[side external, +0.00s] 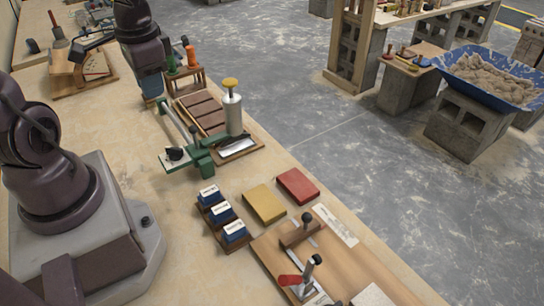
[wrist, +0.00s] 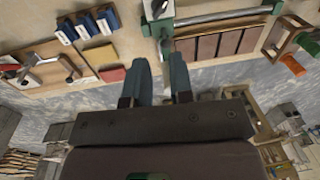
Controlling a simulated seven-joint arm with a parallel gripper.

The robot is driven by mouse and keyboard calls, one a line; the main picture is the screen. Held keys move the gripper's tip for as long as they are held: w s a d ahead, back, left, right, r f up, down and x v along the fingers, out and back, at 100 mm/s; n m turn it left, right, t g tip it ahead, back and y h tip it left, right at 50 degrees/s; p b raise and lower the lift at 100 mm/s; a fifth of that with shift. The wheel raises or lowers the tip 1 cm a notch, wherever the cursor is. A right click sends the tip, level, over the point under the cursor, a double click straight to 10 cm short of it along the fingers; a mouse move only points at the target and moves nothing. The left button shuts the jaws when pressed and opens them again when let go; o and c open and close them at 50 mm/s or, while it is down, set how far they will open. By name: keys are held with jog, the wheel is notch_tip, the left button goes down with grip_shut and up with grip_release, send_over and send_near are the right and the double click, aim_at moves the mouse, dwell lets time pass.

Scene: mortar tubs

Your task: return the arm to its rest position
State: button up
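My gripper (wrist: 162,75) shows in the wrist view with its two blue-grey fingers apart and nothing clearly held between them. In the side external view my gripper (side external: 153,95) hangs from the dark arm over the bench (side external: 130,135), left of the wooden stand with orange and green handles (side external: 187,75). Its fingertips are small and partly hidden there. The green-framed tool (side external: 190,155) with a silver cylinder (side external: 232,112) and yellow knob stands to its lower right, apart from it.
Blue blocks (side external: 222,212), a yellow block (side external: 265,203) and a red block (side external: 297,185) lie on the bench. A board with clamps (side external: 330,255) is at the front. A blue tub (side external: 520,95) of rubble stands on concrete blocks at right. Bare bench lies left of the green tool.

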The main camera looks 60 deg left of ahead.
jog(key=d+r+t+h, duration=0.1)
jog(key=d+r+t, duration=0.4)
jog(key=d+r, duration=0.5)
jog(key=shift+s+d+r+t, duration=0.25)
jog(key=shift+d+r+t, duration=0.05)
jog(key=shift+d+r, duration=0.1)
